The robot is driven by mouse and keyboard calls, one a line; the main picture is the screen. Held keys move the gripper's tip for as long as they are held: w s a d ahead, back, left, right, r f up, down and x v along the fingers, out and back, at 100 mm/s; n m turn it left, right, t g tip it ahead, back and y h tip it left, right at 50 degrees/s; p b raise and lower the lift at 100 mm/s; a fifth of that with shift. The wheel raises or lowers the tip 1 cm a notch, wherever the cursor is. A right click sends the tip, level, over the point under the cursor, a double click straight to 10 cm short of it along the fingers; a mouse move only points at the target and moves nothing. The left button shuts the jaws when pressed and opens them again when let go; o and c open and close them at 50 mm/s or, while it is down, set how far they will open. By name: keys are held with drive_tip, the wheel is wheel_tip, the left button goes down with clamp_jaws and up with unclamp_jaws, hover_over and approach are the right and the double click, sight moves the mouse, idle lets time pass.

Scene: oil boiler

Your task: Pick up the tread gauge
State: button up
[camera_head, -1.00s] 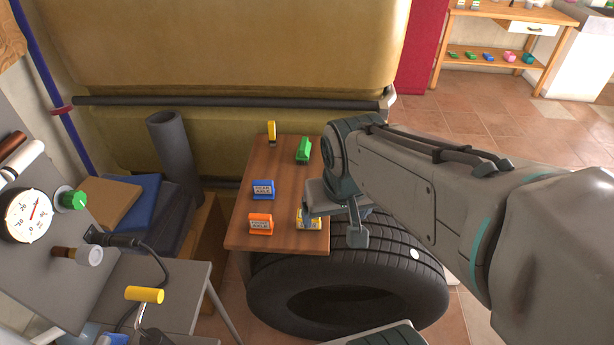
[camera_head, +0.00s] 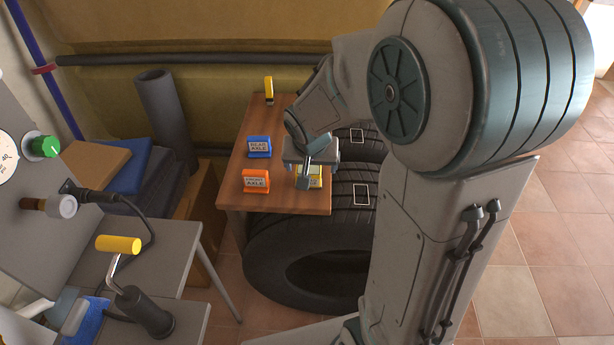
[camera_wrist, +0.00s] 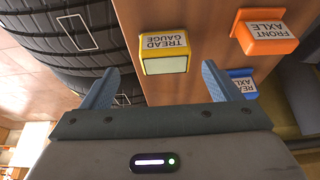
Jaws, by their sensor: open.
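The yellow block labelled "TREAD GAUGE" (camera_wrist: 165,52) stands on the small brown wooden table (camera_head: 272,200) near its front right corner. In the head view its yellow part (camera_head: 316,181) shows only partly behind my gripper. My gripper (camera_wrist: 160,67) is open and empty above the table. In the wrist view its two blue-grey fingers lie to either side of the block, with the block between and just beyond their tips. I cannot tell how high the fingertips are above it. In the head view my gripper (camera_head: 305,178) hides part of the block.
An orange "FRONT AXLE" block (camera_head: 256,181) and a blue "REAR AXLE" block (camera_head: 259,147) stand left of the gauge. A yellow-and-black item (camera_head: 268,90) stands at the table's back. Large black tyres (camera_head: 290,270) lie right of and below the table.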

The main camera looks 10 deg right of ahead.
drive_tip(key=shift+w+a+b+x, duration=0.15)
drive_tip(key=shift+w+b+x, duration=0.05)
drive_tip(key=shift+x, duration=1.3)
drive_tip(key=shift+w+a+b+x, duration=0.15)
drive_tip(key=shift+w+x, duration=0.1)
drive_tip(key=shift+x, duration=1.25)
drive_tip(key=shift+r, duration=0.15)
drive_tip(key=c, duration=1.1)
